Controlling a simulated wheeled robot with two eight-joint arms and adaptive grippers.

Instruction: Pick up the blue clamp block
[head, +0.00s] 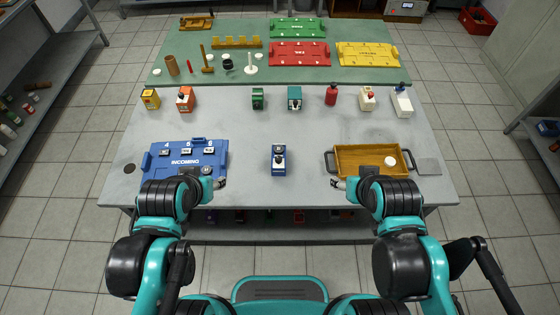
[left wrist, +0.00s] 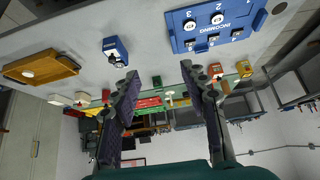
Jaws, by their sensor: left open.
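The blue clamp block (head: 278,160) stands alone on the grey table in the middle of the head view, with a dark knob and a pale front. It also shows in the left wrist view (left wrist: 115,50), beyond the tip of one finger and apart from it.
The blue incoming tray (head: 155,175) holds several small items. The wooden tray (head: 345,170) holds a white round item (head: 390,161). A row of small blocks and bottles stands behind, including a green block (head: 257,98) and a teal block (head: 294,98). Table around the blue block is clear.

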